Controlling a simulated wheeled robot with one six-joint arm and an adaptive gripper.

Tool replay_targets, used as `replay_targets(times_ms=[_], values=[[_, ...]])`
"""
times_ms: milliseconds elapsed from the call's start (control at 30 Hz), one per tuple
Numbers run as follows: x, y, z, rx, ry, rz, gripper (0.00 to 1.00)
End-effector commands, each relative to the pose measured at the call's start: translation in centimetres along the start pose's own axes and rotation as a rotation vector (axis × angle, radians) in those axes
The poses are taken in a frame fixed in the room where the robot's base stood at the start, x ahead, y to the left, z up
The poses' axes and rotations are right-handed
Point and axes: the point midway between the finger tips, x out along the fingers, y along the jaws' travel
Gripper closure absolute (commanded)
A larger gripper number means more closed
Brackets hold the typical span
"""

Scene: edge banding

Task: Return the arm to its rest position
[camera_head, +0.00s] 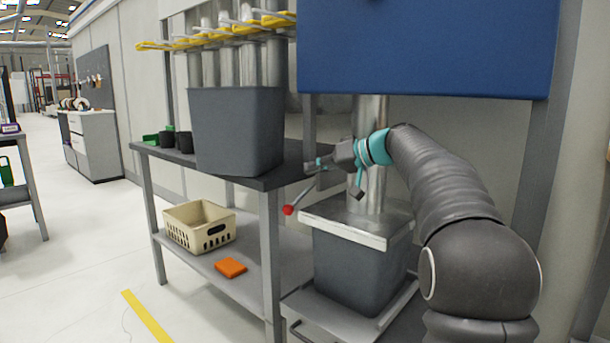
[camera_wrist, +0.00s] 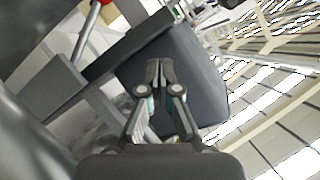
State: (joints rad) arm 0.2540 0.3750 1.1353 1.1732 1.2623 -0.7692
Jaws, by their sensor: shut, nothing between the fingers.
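My gripper (camera_head: 314,166) is at the end of my dark arm, which reaches in from the right in the head view. It points left, in front of the machine and a little right of the large grey bin on the bench. In the wrist view my gripper (camera_wrist: 159,66) has its two fingers together with nothing between them. The large grey bin (camera_head: 236,130) stands upright on the dark bench top, and it also shows tilted behind the fingers in the wrist view (camera_wrist: 205,85). I cannot tell the exact gap between fingertips and bin.
The dark bench (camera_head: 150,149) has a lower shelf with a beige basket (camera_head: 178,229) and an orange cloth-like item (camera_head: 230,267). A red-knobbed lever (camera_head: 288,210) sticks out below my gripper. A second grey bin (camera_head: 350,272) sits under a metal plate (camera_head: 358,222). A blue panel (camera_head: 430,45) hangs above.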

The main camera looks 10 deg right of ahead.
Motion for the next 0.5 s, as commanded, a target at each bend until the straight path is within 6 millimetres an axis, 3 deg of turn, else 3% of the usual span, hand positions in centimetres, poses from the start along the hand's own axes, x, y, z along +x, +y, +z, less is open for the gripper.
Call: replay_targets(times_ms=[333,500], values=[[-2.1,-1.7,0.6,0.013,-0.024,0.020,1.00],[-3.1,-4.9,4.0,0.066,-0.104,0.118,1.00]])
